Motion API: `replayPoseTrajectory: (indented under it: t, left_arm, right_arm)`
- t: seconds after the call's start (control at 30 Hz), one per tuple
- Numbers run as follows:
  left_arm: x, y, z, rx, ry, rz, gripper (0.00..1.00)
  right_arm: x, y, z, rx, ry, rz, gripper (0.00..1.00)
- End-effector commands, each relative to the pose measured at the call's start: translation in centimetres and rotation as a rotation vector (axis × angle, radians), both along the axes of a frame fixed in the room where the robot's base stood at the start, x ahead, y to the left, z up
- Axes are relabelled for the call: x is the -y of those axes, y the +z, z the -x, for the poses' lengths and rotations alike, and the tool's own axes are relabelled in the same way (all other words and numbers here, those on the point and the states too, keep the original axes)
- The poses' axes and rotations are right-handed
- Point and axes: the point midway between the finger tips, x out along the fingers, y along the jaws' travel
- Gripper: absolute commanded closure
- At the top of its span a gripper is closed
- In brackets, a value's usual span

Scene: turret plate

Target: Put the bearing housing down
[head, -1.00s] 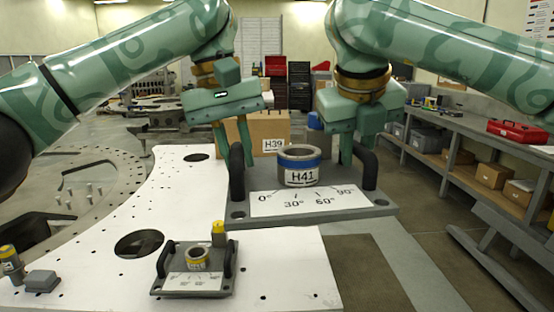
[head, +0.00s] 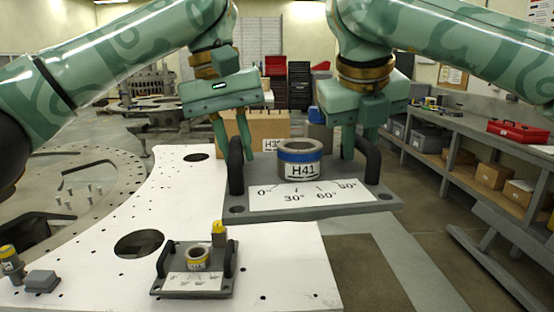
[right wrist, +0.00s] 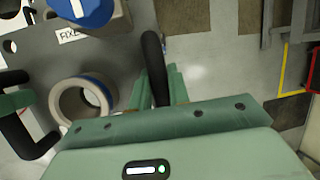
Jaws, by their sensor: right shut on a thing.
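The bearing housing is a grey plate (head: 350,205) with two black upright handles, a white angle-marked label and a grey ring with a blue band (head: 300,158) marked H41. It is over the far right part of the white turret plate (head: 290,255); I cannot tell whether they touch. My left gripper (head: 232,150) has its fingers around the left handle. My right gripper (head: 360,150) is shut on the right handle, its fingers partly hidden. The right wrist view shows the ring (right wrist: 82,105) and the right handle (right wrist: 154,65).
A cardboard box (head: 262,125) and a blue-topped grey block (right wrist: 85,15) stand behind. A shelf bench (head: 480,150) runs along the right.

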Motion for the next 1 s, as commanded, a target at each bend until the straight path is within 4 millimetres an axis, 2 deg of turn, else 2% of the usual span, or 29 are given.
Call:
replayPoseTrajectory:
  t: [0.03,0.47,0.67,1.0]
  left_arm:
    - [-0.5,0.2,-0.2,0.007,0.007,-0.005,1.00]
    - [-0.6,-0.5,-0.2,0.006,0.008,-0.006,1.00]
    - [-0.6,-2.5,0.1,0.006,0.006,-0.007,1.00]
    - [-0.5,-6.9,0.7,0.006,0.005,-0.008,1.00]
  right_arm:
    - [0.6,0.3,-0.3,0.009,-0.011,0.007,1.00]
    - [0.6,-0.4,-0.2,0.008,-0.010,0.009,1.00]
    - [0.6,-2.4,0.1,0.007,-0.009,0.009,1.00]
    - [0.5,-6.8,0.7,0.007,-0.009,0.009,1.00]
